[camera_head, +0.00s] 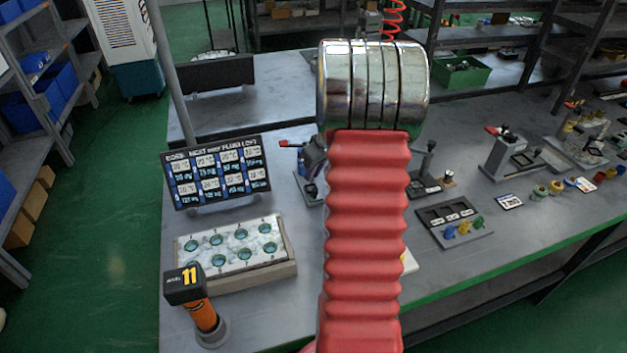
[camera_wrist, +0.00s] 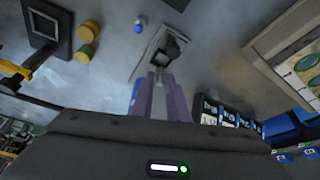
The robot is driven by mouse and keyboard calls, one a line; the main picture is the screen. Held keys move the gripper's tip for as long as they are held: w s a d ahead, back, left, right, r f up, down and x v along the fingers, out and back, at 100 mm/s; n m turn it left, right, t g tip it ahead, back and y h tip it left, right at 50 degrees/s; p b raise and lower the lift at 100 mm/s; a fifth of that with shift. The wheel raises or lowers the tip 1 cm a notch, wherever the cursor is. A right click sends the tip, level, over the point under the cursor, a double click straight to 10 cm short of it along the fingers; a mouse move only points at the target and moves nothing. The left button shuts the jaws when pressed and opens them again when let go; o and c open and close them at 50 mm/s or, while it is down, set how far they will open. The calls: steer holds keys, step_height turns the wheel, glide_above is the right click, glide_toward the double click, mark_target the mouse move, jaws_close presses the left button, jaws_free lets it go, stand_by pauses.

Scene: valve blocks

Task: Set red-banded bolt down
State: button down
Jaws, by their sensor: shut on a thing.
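My gripper (camera_wrist: 160,78) shows in the wrist view as two purplish fingers close together, with a thin pale strip between them. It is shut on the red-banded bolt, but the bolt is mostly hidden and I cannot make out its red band. Beyond the fingertips is a grey plate with a dark square part (camera_wrist: 164,52) on the table; I cannot tell whether anything touches it. In the head view my red ribbed arm covers the middle and the fingers cannot be made out.
A valve block (camera_head: 230,245) with several round ports lies left, before a screen (camera_head: 215,172). An orange tool (camera_head: 203,315) marked 11 stands in front. A slotted tray (camera_head: 447,213) with coloured pieces lies right of my arm. A card (camera_head: 509,201) lies beyond.

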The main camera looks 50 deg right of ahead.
mark_target(313, 179)
steer(key=shift+f, duration=1.7)
steer(key=shift+f, duration=0.1)
steer(key=c, duration=1.7)
jaws_free()
steer(key=v, duration=1.2)
steer(key=shift+w, duration=0.1)
